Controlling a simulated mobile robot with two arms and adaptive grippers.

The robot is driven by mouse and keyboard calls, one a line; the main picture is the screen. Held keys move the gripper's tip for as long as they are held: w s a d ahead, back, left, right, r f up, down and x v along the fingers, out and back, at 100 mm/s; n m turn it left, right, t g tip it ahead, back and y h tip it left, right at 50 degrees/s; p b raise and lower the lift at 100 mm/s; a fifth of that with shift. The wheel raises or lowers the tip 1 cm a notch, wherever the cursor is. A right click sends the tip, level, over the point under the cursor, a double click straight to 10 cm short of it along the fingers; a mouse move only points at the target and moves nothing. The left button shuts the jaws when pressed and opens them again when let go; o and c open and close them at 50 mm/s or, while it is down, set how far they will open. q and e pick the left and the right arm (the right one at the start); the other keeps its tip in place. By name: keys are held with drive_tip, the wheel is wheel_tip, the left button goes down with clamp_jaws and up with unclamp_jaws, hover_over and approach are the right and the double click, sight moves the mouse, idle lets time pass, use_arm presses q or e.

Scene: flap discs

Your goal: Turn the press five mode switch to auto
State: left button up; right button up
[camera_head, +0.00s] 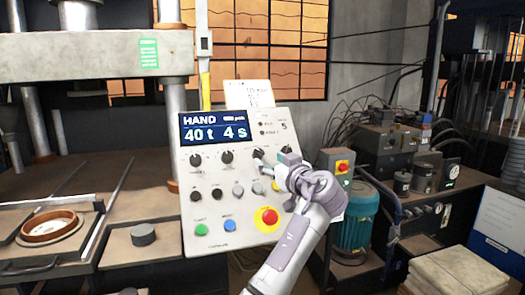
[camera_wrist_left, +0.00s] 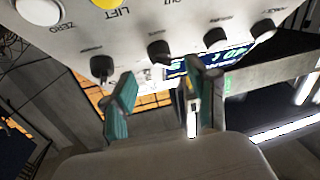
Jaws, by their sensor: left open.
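The press control panel (camera_head: 235,205) is grey, with a "5" at its upper right and a blue display (camera_head: 220,129) reading HAND, 40 t, 4 s. A row of dark rotary knobs sits below the display; their labels are too small to read, so I cannot tell which is the mode switch. My left gripper (camera_head: 274,163) is open and empty before the panel's right side, by the two right-hand knobs. In the left wrist view, its teal fingers (camera_wrist_left: 156,84) stand apart, just short of a dark knob (camera_wrist_left: 160,51). Another knob (camera_wrist_left: 101,67) is near the left finger.
Below the knobs are small buttons, a green button (camera_head: 201,230), a blue button (camera_head: 229,225) and a red emergency stop (camera_head: 266,217) on yellow. A second red stop box (camera_head: 342,166) and a teal motor (camera_head: 356,215) stand to the right. The press bed lies left.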

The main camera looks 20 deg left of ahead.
sight(261, 155)
use_arm(q)
drive_tip(key=p+x, duration=0.1)
drive_tip(key=x, duration=0.3)
drive_tip(key=shift+w+a+r, duration=0.1)
drive_tip(key=shift+w+r, duration=0.05)
drive_tip(key=shift+w+a, duration=0.15)
drive_tip(key=shift+a, duration=0.05)
drive_tip(key=shift+w+a, duration=0.2)
drive_tip(key=shift+w, duration=0.05)
drive_tip(key=c, duration=0.4)
clamp_jaws()
use_arm(e)
drive_tip(key=shift+w+a+r, duration=0.2)
drive_tip(key=shift+w+r, duration=0.65)
drive_tip(key=shift+r, duration=0.1)
